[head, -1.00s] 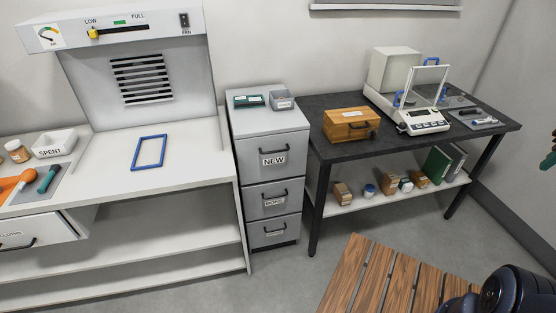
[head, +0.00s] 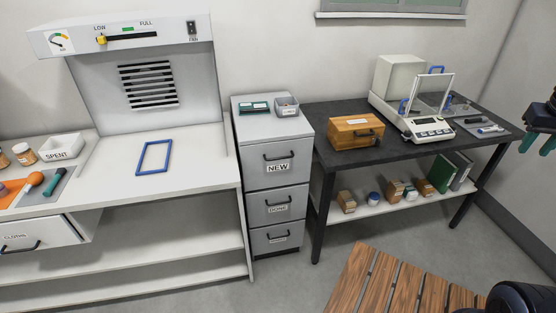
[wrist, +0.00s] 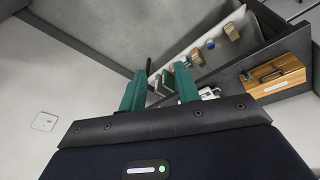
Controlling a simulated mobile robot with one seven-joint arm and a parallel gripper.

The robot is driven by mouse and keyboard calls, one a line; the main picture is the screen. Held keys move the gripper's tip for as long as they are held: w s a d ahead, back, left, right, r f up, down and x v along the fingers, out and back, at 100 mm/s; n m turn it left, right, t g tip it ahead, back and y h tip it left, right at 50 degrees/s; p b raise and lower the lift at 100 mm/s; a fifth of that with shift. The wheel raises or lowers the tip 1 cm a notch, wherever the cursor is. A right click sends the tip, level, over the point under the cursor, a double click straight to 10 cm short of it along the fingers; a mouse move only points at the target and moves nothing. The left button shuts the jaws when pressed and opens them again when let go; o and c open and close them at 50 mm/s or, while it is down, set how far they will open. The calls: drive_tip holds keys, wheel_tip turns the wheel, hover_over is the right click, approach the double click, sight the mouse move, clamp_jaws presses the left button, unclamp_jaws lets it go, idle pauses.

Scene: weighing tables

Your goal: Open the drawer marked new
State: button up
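The drawer marked NEW (head: 267,172) is the top drawer of a grey three-drawer cabinet (head: 241,112). It is shut, with a dark bar handle (head: 279,156) above its label. My gripper (head: 535,144) is at the right edge of the head view, far from the cabinet. In the wrist view my gripper (wrist: 162,95) has two green fingers set apart with nothing between them. The cabinet is not seen in the wrist view.
The drawer marked DONE (head: 277,209) and a lower drawer (head: 277,238) are shut. A white bench (head: 200,158) stands left of the cabinet. A dark table (head: 390,155) with a wooden box (head: 352,133) and a balance (head: 425,128) stands right. A slatted wooden surface (head: 385,285) is in front.

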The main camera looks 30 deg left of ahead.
drive_tip(key=w+a+f+n+h, duration=0.1)
drive_tip(key=w+a+f+n, duration=0.1)
drive_tip(key=w+a+f, duration=0.45)
drive_tip(key=w+a+f+n+h, duration=0.15)
drive_tip(key=w+a, duration=0.25)
drive_tip(key=a, duration=0.6)
drive_tip(key=w+a+f+n+h, duration=0.25)
drive_tip(key=w+a, duration=0.25)
drive_tip(key=a, duration=0.3)
drive_tip(key=a+f+n+t, duration=0.1)
drive_tip(key=a+f+t, duration=0.35)
drive_tip(key=a, duration=0.75)
drive_tip(key=n+t+y, duration=0.5)
drive_tip(key=n+t, duration=0.4)
drive_tip(key=n, duration=0.1)
approach(278, 158)
drive_tip(key=w, duration=0.3)
drive_tip(key=w+f, duration=0.1)
drive_tip(key=w, duration=0.6)
drive_tip(key=shift+w+f, duration=0.1)
drive_tip(key=shift+f, duration=0.3)
clamp_jaws()
